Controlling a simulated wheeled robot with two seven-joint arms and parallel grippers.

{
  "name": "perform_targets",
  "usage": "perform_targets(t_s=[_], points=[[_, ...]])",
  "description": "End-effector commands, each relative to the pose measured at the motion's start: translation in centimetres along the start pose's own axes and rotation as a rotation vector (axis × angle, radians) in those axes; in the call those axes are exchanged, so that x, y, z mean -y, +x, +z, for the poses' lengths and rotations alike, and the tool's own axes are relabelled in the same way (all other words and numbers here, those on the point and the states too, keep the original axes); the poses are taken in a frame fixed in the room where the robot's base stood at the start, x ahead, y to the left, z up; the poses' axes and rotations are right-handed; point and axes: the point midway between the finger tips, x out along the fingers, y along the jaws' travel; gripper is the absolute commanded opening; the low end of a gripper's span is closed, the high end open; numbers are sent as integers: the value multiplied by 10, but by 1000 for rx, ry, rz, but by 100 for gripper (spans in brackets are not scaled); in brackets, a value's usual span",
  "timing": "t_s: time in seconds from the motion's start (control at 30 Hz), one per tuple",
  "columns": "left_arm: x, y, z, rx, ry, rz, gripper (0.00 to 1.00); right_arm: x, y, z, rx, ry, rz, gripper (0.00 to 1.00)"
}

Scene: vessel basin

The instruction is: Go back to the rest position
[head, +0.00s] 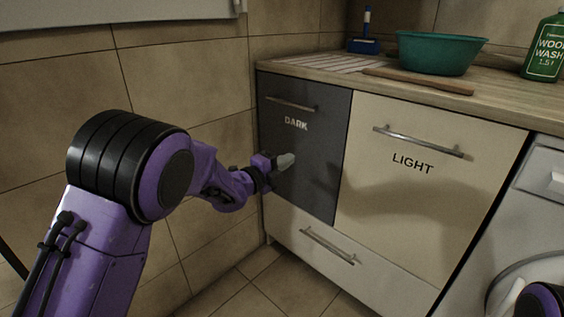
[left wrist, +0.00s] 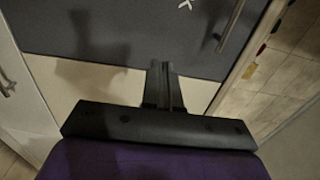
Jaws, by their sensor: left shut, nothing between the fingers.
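My left gripper (head: 284,161) is shut and empty in front of the dark cabinet door marked DARK (head: 305,150). In the left wrist view my left gripper (left wrist: 163,84) shows its two fingers together, with the dark door (left wrist: 110,35) beyond them. I cannot tell whether the fingertips touch the door. My left arm reaches in from the left in the head view. At the bottom right edge of the head view a small purple and black part of mine shows, but no right gripper fingers can be made out.
A pale door marked LIGHT (head: 420,200) and a lower drawer (head: 330,250) sit beside the dark door, all closed. The counter (head: 500,95) holds a teal basin (head: 440,55), a green bottle (head: 546,48) and a brush (head: 365,40). A washing machine (head: 540,200) stands right. A tiled wall (head: 180,75) is left.

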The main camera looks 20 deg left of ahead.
Motion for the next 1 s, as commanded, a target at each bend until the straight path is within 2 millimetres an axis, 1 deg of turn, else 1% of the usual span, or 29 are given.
perform_targets(t_s=[0.1, 0.2, 0.27, 0.33, 0.37, 0.4, 0.43, 0.47, 0.5, 0.57, 0.6, 0.67, 0.7, 0.77, 0.8, 0.87, 0.9, 0.97, 1.0], points=[[0, -7, -1, -2, 1, 1, 0, 0, -1, 0, 0, 0, 0, 36], [-1, -8, -2, -3, -4, 1, 0, 0, -1, 0, 0, 0, 0, 36], [-1, -8, -2, -3, -43, 1, 0, 0, -1, 0, 0, 0, 0, 36], [-1, -8, 2, 17, -182, -7, 0, 0, 0, 0, 0, 0, 0, 36], [-5, -12, 6, 46, -290, -11, 0, 0, 0, 0, 0, 0, 0, 36], [-17, -21, 11, 101, -476, -18, 0, 0, 0, 0, 0, 0, 0, 36], [-34, -32, 15, 159, -646, -21, 0, 0, 0, 0, 0, 0, 0, 36], [-62, -46, 19, 231, -823, -17, 0, 0, 0, 0, 0, 0, 0, 36], [-97, -64, 20, 318, -1007, -12, 0, 0, 0, 0, 0, 0, 0, 36], [-144, -93, 20, 448, -1229, -11, 0, 0, 0, 0, 0, 0, 0, 36], [-174, -114, 18, 536, -1351, -11, 0, 0, 0, 0, 0, 0, 0, 36], [-217, -148, 12, 675, -1509, -16, 0, 0, 0, 0, 0, 0, 0, 36], [-244, -173, 6, 772, -1596, -20, 0, 0, 0, 0, 0, 0, 0, 36], [-280, -213, -5, 920, -1703, -29, 0, 0, -1, 0, 0, 0, 0, 36], [-301, -240, -14, 1015, -1755, -33, 0, 0, -1, 0, 0, 0, 0, 36], [-326, -278, -27, 1150, -1809, -39, 0, 0, -1, 0, 0, 0, 0, 36], [-340, -302, -35, 1231, -1829, -40, 0, 0, -1, 0, 0, 0, 0, 36], [-356, -335, -48, 1342, -1842, -35, 0, 0, -1, 0, 0, 0, 0, 36], [-365, -356, -57, 1410, -1842, -26, 0, 0, -1, 0, 0, 0, 0, 36]])
